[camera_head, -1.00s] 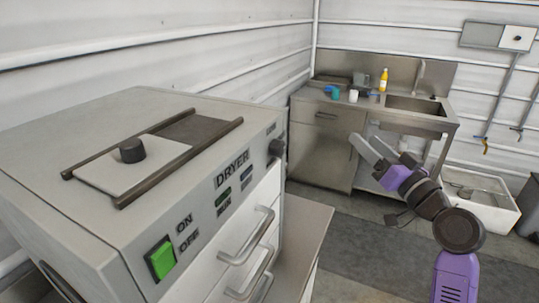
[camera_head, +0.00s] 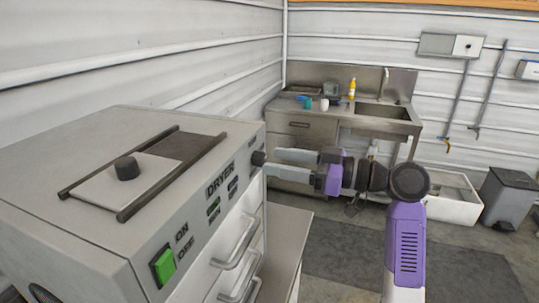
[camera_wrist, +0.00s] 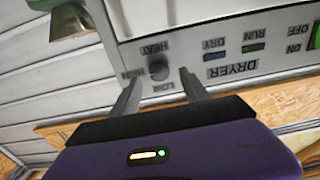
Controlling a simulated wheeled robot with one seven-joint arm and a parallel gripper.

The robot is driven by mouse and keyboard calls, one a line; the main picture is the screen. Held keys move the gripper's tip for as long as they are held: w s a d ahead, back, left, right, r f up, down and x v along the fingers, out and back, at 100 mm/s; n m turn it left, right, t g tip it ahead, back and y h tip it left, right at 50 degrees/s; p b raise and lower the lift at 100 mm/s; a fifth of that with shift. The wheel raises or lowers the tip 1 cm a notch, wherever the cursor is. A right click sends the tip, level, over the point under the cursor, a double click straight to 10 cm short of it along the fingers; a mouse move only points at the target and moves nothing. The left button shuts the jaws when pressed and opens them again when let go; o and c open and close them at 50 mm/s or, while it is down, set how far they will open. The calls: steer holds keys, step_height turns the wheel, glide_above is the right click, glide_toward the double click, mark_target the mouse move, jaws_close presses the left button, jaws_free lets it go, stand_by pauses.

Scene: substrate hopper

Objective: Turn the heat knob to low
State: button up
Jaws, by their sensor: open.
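The heat knob (camera_head: 258,158) is a small dark round knob on the dryer's front panel, near its far end. It also shows in the wrist view (camera_wrist: 158,71), upside down, between the labels HEAT, HIGH and LOW. My gripper (camera_head: 270,162) is open in front of the panel, its fingers pointing at the knob. In the wrist view my gripper (camera_wrist: 158,84) has one finger on each side of the knob's line, with a gap between them. I cannot tell whether the fingertips reach alongside the knob. No pointer mark on the knob can be made out.
The grey dryer (camera_head: 90,140) has a green ON/OFF switch (camera_head: 164,267), a sliding lid with a black knob (camera_head: 127,168) on top, and drawer handles (camera_head: 236,242) below the panel. A sink counter (camera_head: 330,113) stands behind. A bin (camera_head: 503,196) is at right.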

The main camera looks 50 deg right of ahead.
mark_target(258, 159)
steer(key=shift+p+x, duration=0.3)
steer(key=shift+x, duration=1.1)
steer(key=shift+d, duration=0.1)
jaws_close()
steer(key=shift+f+b, duration=0.2)
steer(key=shift+b, duration=0.4)
steer(key=n+b, duration=0.9)
steer(key=b, duration=0.5)
steer(key=n+b, duration=0.8)
steer(key=b, duration=0.5)
steer(key=shift+s+a+f+n+b, duration=0.1)
steer(key=shift+a+f+n+b, duration=0.1)
steer(key=shift+n+b, duration=0.2)
steer(key=shift+r, duration=0.15)
